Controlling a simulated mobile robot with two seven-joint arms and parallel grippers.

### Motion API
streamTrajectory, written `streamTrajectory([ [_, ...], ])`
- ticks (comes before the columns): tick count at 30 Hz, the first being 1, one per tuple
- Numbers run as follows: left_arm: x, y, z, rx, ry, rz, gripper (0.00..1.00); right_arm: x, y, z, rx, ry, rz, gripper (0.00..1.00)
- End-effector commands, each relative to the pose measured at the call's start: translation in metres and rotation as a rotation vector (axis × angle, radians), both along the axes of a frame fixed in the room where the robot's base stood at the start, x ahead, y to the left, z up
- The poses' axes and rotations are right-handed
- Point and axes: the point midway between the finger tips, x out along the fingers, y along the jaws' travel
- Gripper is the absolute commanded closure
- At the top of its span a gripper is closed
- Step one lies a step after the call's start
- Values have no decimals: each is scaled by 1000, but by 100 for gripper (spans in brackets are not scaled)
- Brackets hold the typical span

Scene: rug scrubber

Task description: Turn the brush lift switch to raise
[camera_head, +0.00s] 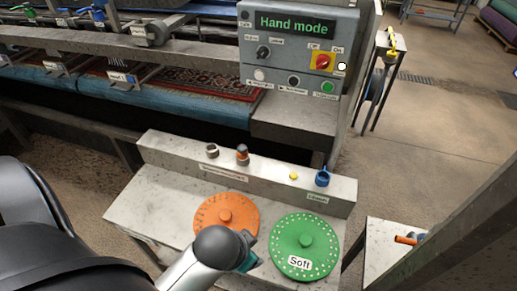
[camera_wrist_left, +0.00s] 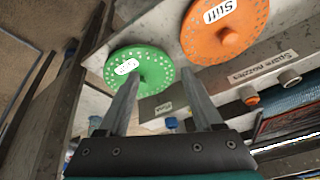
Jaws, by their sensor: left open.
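The grey control panel (camera_head: 298,20) at the top middle of the head view shows "Hand mode". It carries a black rotary knob (camera_head: 263,52) at the left, a red knob on yellow (camera_head: 323,62), a white button (camera_head: 260,74), a black control (camera_head: 293,80) and a green button (camera_head: 327,87). The small labels are too blurred to tell which is the brush lift switch. My left gripper (camera_head: 248,252) is low, over the bench, well below and apart from the panel. In the left wrist view its fingers (camera_wrist_left: 163,95) are spread with nothing between them. My right gripper is not in view.
The bench (camera_head: 160,148) holds an orange disc (camera_head: 205,205), a green "Soft" disc (camera_head: 290,262), nozzles (camera_head: 242,153) and a blue fitting (camera_head: 322,178). The rug machine (camera_head: 180,105) lies behind at left. A small table (camera_head: 380,240) stands at right.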

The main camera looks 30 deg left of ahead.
Motion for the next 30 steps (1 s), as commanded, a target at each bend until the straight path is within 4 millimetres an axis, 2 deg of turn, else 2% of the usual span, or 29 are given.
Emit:
streamTrajectory([
  [1, 20, 12, 41, 45, -88, -35, 33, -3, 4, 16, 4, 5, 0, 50],
  [3, 53, 34, 78, 143, -228, -108, 33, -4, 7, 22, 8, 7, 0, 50],
  [9, 127, 85, 150, 456, -540, -282, 33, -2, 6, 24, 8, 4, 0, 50],
  [15, 177, 128, 223, 820, -776, -416, 33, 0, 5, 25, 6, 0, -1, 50],
  [18, 189, 141, 250, 967, -843, -456, 33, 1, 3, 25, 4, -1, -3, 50],
  [21, 195, 148, 267, 1057, -881, -477, 33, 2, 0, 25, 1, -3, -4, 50],
  [26, 203, 152, 276, 1105, -898, -488, 33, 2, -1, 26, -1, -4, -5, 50],
  [30, 217, 155, 276, 1104, -899, -488, 33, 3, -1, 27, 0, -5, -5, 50],
])
